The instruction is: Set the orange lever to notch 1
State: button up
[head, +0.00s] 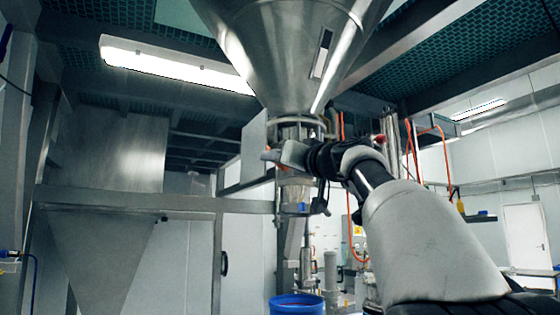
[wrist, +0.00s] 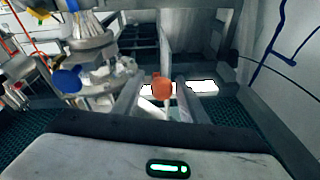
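The orange lever's round knob (wrist: 162,86) shows in the middle of the wrist view, with a short orange stem below it. My gripper (wrist: 160,97) is open, with one finger on each side of the knob and a gap between them. In the head view my gripper (head: 273,156) is at the metal fitting under the big hopper, and only a small bit of orange shows beside it. The notches are not readable in either view.
The steel hopper cone (head: 290,45) hangs just above my gripper. A horizontal steel beam (head: 130,198) runs at the left. A blue drum (head: 297,304) stands below. In the wrist view a blue knob (wrist: 66,81) sits on the fitting at the left.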

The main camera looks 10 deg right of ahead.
jog(key=shift+s+d+f+b, duration=0.2)
jog(key=shift+s+b, duration=0.15)
jog(key=shift+s, duration=0.05)
jog(key=b+v, duration=0.5)
jog(key=v, duration=1.1)
jog(key=shift+s, duration=0.25)
